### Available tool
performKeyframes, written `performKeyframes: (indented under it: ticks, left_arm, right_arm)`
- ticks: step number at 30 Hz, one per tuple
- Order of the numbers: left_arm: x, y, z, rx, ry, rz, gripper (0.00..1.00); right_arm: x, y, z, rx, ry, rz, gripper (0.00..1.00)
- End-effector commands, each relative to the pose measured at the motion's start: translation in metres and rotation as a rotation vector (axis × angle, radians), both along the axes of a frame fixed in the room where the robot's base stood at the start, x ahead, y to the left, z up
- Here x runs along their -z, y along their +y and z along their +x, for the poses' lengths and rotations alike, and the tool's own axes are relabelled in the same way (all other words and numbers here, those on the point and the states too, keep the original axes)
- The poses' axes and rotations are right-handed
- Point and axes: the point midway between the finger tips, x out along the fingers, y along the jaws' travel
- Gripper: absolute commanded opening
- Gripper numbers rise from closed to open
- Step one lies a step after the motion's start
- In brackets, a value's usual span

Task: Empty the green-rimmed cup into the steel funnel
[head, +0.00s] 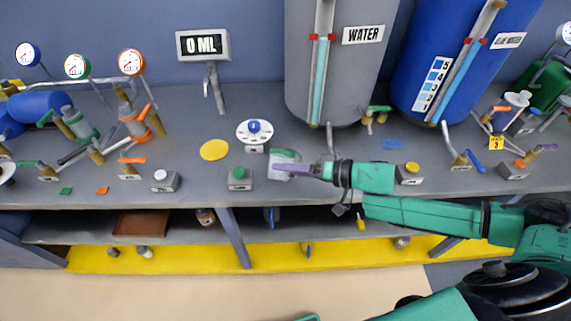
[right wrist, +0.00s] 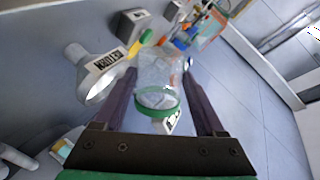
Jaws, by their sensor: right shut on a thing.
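The clear cup with a green rim (right wrist: 157,82) is between the two dark fingers of my right gripper (right wrist: 160,112) in the right wrist view. Its green rim faces the bottom of that picture. I cannot tell how much liquid is in it. In the head view my right gripper (head: 296,169) holds the cup (head: 284,156) above the bench, near its front edge. A pale metal cone (right wrist: 98,72) with dark lettering, looking like the steel funnel, is left of the cup in the right wrist view, apart from it. I cannot make out a funnel in the head view. My left gripper is out of view.
A display reading 0 ML (head: 203,44) stands at the back. A white dial (head: 244,132) and a green-button box (head: 240,174) are close left of the cup. The grey WATER tank (head: 352,80) and blue tank (head: 425,55) stand behind. A yellow disc (head: 214,150) lies on the bench.

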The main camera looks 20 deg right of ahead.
Motion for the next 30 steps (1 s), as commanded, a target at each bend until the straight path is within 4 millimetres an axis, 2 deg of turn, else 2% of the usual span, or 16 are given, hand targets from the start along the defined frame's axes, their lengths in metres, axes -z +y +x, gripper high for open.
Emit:
performKeyframes:
  ticks: [1,2,3,6,9,14,15,18,25,30]
  left_arm:
    - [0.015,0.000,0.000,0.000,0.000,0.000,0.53]
    - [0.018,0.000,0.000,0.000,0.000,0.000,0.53]
    - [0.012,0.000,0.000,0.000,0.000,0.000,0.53]
    - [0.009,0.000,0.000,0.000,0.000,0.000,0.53]
    - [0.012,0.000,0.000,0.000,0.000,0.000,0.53]
    - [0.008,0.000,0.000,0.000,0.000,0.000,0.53]
    - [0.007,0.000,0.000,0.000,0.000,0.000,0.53]
    - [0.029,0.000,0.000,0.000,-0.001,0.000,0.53]
    - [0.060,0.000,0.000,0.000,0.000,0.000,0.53]
    - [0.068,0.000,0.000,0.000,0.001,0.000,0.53]
  right_arm:
    - [0.013,0.001,-0.002,-0.001,-0.029,-0.015,0.12]
    - [0.015,0.001,-0.002,0.000,-0.053,-0.029,0.12]
    - [0.007,0.001,-0.002,-0.002,-0.087,-0.046,0.12]
    - [0.000,0.001,-0.002,-0.001,-0.168,-0.089,0.12]
    - [0.007,0.002,-0.004,0.000,-0.246,-0.132,0.12]
    - [0.014,0.007,-0.012,0.002,-0.392,-0.211,0.12]
    - [0.017,0.009,-0.016,0.003,-0.434,-0.233,0.12]
    - [0.042,0.011,-0.018,0.000,-0.487,-0.265,0.12]
    - [0.081,0.015,-0.026,0.000,-0.583,-0.319,0.12]
    - [0.088,0.021,-0.039,0.002,-0.786,-0.432,0.12]
